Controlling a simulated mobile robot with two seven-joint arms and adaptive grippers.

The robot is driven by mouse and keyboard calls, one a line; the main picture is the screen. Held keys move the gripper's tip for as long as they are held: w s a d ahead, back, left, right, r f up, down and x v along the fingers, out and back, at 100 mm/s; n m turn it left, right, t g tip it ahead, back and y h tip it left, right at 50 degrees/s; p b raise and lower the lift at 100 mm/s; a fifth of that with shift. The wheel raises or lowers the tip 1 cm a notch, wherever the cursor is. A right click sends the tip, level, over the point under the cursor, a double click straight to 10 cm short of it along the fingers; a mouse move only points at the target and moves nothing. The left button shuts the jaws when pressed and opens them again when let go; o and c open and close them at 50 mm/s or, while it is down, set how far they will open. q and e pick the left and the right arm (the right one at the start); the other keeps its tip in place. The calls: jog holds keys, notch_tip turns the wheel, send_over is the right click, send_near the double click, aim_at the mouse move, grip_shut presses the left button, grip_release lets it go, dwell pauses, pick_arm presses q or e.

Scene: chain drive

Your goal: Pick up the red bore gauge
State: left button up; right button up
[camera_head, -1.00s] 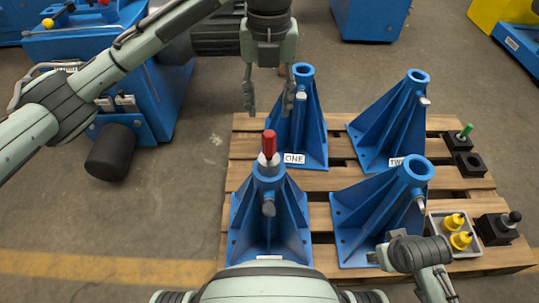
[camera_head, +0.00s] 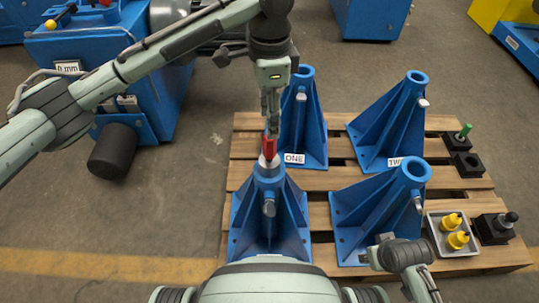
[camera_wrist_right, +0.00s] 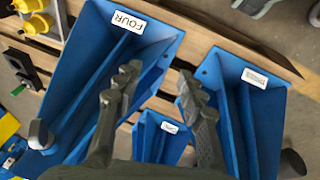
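The red bore gauge (camera_head: 270,148) stands upright in the top of the front-left blue stand (camera_head: 266,215). Its red handle shows above a silver collar. My left gripper (camera_head: 270,132) points down right over the gauge, its fingertips at the top of the red handle. The fingers are seen nearly edge-on, so whether they are apart or closed on the handle cannot be told. My right gripper (camera_wrist_right: 159,73) is open and empty in the right wrist view, over the stands. The gauge is not visible in that view.
Several blue stands with open tube tops share the wooden pallet (camera_head: 320,212). A grey tray (camera_head: 433,228) holds yellow-topped parts at the right. Black blocks (camera_head: 468,163) stand nearby, one with a green-handled piece. A blue machine (camera_head: 150,75) is at the left.

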aim_at(270, 148)
pick_arm(q)
jog(key=n, duration=0.4)
jog(key=f+n, duration=0.1)
jog(key=n, duration=0.4)
jog(key=n+p, duration=0.1)
jog(key=n, duration=0.2)
jog(key=shift+a+f, duration=0.1)
jog(key=shift+f, duration=0.3)
jog(key=n, duration=0.3)
jog(key=shift+f+n, duration=0.3)
jog(key=shift+f, duration=0.05)
jog(key=f, duration=0.7)
jog(key=shift+s, duration=0.2)
jog(key=shift+f, duration=0.3)
grip_shut()
pick_arm(e)
notch_tip(270, 148, down, 2)
jog(key=shift+f, duration=0.1)
pick_arm(q)
jog(key=shift+r, duration=0.1)
